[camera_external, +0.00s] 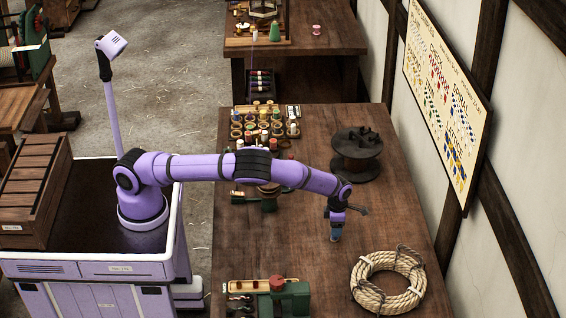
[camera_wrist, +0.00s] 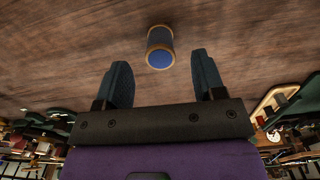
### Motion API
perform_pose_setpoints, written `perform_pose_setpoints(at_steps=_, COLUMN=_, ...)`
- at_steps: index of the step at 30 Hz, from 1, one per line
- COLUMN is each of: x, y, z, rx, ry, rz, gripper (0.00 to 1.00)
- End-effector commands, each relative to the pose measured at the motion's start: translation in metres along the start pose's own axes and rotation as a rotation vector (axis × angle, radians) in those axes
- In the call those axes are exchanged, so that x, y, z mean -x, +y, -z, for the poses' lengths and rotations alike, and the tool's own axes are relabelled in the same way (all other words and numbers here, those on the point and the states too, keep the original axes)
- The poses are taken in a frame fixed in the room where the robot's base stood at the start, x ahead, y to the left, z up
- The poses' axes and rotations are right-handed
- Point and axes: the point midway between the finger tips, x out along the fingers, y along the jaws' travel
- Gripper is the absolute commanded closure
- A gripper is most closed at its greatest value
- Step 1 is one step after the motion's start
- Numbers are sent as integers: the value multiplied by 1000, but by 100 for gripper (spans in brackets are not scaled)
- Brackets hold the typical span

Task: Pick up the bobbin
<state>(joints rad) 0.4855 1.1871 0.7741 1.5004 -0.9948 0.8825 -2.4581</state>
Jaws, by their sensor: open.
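A small blue bobbin (camera_wrist: 159,58) with tan rims shows in the wrist view. It seems to rest on the brown wooden table just beyond my fingertips, between their lines. My gripper (camera_wrist: 162,75) is open, with two dark ribbed fingers apart and nothing between them. In the external view my gripper (camera_external: 336,238) points down over the right-hand part of the table, with a small bluish shape at its tip. I cannot tell there whether that shape is the fingers or the bobbin.
A coil of rope (camera_external: 388,280) lies near the front right, and a dark spool (camera_external: 357,150) stands behind. A rack of bobbins (camera_external: 265,124) sits at the back left. A green device (camera_external: 287,297) is at the front left. The table's middle is clear.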

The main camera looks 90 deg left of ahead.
Motion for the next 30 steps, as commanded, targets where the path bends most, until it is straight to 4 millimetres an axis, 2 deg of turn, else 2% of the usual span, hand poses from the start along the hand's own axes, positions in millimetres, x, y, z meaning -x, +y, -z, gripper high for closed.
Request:
perform_pose_setpoints(at_steps=3, x=-12, y=0, z=0, rx=-1, ry=0, rz=0, gripper=37)
perform_pose_setpoints(at_steps=10, x=-14, y=0, z=0, rx=-1, ry=-1, rz=1, gripper=37)
perform_pose_setpoints(at_steps=17, x=-14, y=0, z=0, rx=-1, ry=-1, rz=1, gripper=90)
perform_pose_setpoints(at_steps=30, x=-8, y=0, z=0, rx=0, ry=-2, rz=1, gripper=90)
